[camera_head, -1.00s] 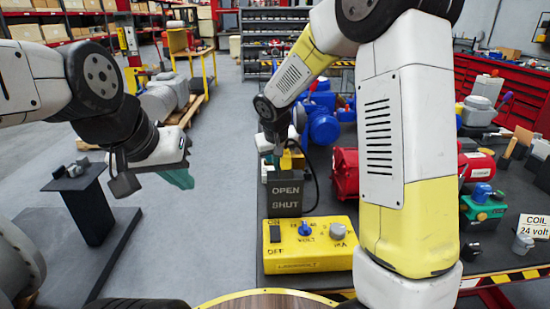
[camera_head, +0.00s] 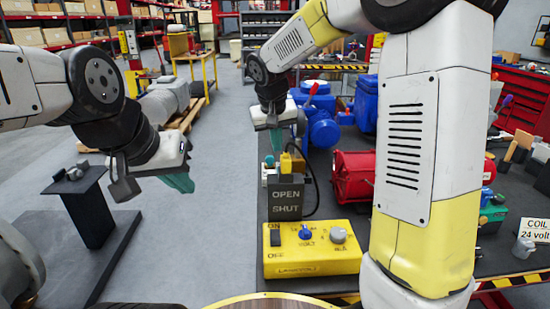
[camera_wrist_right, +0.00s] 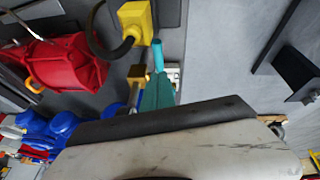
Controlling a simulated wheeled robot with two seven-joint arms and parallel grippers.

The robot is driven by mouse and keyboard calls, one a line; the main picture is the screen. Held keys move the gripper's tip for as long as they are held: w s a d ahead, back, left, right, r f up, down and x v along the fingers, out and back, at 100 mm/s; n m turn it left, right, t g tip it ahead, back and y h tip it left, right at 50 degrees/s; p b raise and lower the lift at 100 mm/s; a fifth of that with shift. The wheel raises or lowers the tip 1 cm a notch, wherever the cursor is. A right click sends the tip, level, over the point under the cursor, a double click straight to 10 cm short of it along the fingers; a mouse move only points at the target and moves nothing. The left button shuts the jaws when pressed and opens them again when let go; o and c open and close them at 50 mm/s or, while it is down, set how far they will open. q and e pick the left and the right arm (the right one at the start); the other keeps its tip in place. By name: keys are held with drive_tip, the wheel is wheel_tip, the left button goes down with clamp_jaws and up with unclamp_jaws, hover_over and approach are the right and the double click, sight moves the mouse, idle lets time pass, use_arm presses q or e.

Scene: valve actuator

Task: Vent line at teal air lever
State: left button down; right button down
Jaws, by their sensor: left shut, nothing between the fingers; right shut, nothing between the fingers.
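A small teal part, likely the teal air lever (camera_head: 269,160), stands behind the dark OPEN/SHUT box (camera_head: 286,197), beside a yellow connector (camera_head: 286,163). In the right wrist view a narrow teal bar (camera_wrist_right: 157,54) shows just beyond the teal fingers of my right gripper (camera_wrist_right: 157,92); I cannot tell whether they touch. In the head view my right gripper (camera_head: 277,142) points down just above and behind the lever, shut and empty. My left gripper (camera_head: 180,183) is shut and empty over the floor at left, away from the bench.
A yellow supply box (camera_head: 312,250) with knobs sits at the bench front. A black cable loops from the connector. A red motor (camera_head: 353,177) and blue valve bodies (camera_head: 322,130) crowd the right. A dark pedestal (camera_head: 90,205) stands at left.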

wheel_tip(320, 180, up, 4)
drive_tip(key=w+a+m+g, duration=0.1)
drive_tip(key=w+m, duration=0.1)
drive_tip(key=shift+s+d+f+x, duration=0.1)
drive_tip(key=shift+s+x, duration=0.25)
drive_tip(key=shift+x, duration=1.8)
drive_tip(key=shift+s+d+f+x, duration=0.1)
drive_tip(key=shift+s+x, duration=0.25)
drive_tip(key=shift+x, duration=1.75)
drive_tip(key=shift+s+d+f+x, duration=0.1)
drive_tip(key=shift+s+x, duration=0.25)
drive_tip(key=shift+x, duration=1.8)
drive_tip(key=shift+r, duration=0.1)
